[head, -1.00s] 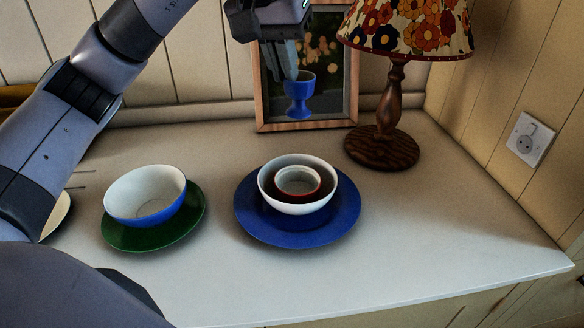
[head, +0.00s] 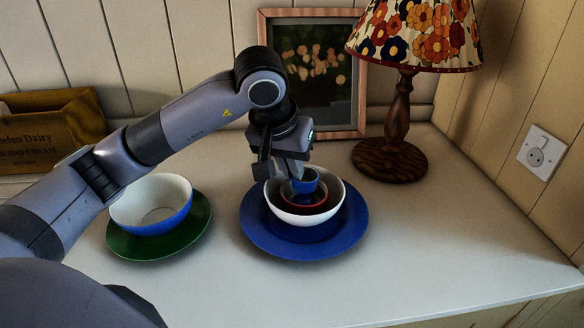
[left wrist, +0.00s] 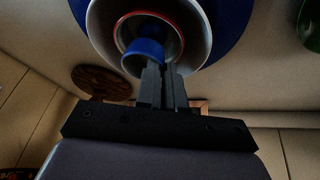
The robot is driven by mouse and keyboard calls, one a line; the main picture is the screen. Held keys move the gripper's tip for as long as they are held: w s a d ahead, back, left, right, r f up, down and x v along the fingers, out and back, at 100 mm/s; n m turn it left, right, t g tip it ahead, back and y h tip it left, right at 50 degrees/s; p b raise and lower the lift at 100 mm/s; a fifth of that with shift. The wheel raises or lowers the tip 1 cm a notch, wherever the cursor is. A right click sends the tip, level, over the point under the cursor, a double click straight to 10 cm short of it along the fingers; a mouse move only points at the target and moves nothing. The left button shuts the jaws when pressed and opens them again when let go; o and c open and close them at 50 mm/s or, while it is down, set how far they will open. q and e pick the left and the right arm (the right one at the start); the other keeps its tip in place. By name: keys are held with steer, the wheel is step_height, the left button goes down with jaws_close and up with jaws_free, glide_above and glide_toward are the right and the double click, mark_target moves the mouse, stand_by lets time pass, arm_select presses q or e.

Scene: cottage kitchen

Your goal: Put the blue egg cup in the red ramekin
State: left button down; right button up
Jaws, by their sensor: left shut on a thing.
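The blue egg cup (head: 308,184) is upright in the jaws of my left gripper (head: 291,172), which is shut on its rim. The cup's lower part is within the rim of the red ramekin (head: 306,206); whether its foot touches the bottom is hidden. The ramekin sits inside a white bowl (head: 333,207) on a blue plate (head: 262,240). In the left wrist view, the fingers (left wrist: 162,75) meet the egg cup (left wrist: 141,60), with the ramekin's red rim (left wrist: 180,22) around it. My right gripper is not in view.
A blue-and-white bowl (head: 180,221) on a green plate (head: 132,247) stands to the left, under my forearm. A lamp (head: 398,110) and a framed picture (head: 352,135) stand behind. A wooden crate (head: 50,130) is at the back left. The counter's right side is clear.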

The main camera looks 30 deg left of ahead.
arm_select(q)
steer(key=shift+f, duration=0.35)
steer(key=shift+f, duration=0.15)
steer(key=shift+f+b, duration=0.15)
steer(key=shift+b, duration=0.15)
steer(key=c, duration=1.2)
jaws_free()
steer(key=shift+c, duration=0.2)
steer(key=shift+r+p, duration=0.45)
steer(key=shift+p, duration=0.05)
steer(key=v, duration=1.1)
steer(key=shift+s+r, duration=0.25)
steer(key=shift+r, duration=0.05)
